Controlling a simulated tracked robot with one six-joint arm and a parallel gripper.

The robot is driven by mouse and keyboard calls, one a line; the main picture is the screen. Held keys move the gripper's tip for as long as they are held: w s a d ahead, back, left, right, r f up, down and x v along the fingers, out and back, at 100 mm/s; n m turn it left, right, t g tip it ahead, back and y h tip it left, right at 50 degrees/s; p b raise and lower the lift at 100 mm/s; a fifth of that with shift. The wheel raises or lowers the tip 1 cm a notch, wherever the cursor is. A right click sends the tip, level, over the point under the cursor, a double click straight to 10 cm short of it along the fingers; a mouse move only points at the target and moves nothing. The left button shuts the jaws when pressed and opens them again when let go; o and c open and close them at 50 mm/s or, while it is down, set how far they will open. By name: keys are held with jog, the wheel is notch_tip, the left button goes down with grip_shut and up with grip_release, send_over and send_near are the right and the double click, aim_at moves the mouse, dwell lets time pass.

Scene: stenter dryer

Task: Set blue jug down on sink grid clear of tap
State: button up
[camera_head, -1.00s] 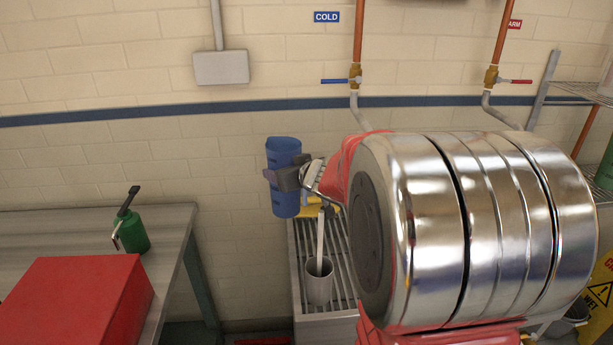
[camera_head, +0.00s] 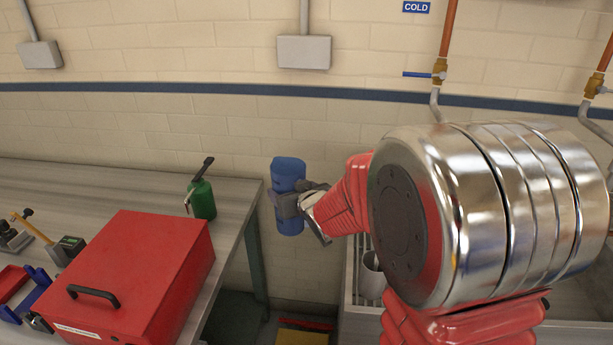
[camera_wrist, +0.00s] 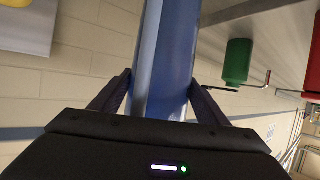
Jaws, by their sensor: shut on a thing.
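The blue jug (camera_head: 289,172) is held by my gripper (camera_head: 288,200) in the air, in front of the tiled wall and over the gap between the bench and the sink unit. It stands nearly upright with a slight tilt. In the wrist view the jug (camera_wrist: 172,60) lies between both fingers of my gripper (camera_wrist: 163,95). The sink grid (camera_head: 366,278) shows only in part to the right, with a grey cup (camera_head: 371,277) on it; my arm hides most of it. I cannot make out the tap.
A bench (camera_head: 225,227) on the left carries a red toolbox (camera_head: 150,265) and a green oil can (camera_head: 202,199). A blue-handled cold valve (camera_head: 438,72) is on the wall at upper right. A yellow thing (camera_head: 302,338) lies low in the gap.

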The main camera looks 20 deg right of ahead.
jog(key=s+a+f, duration=0.2)
jog(key=a+f, duration=0.4)
jog(key=shift+a, duration=0.2)
jog(key=shift+s+f, duration=0.1)
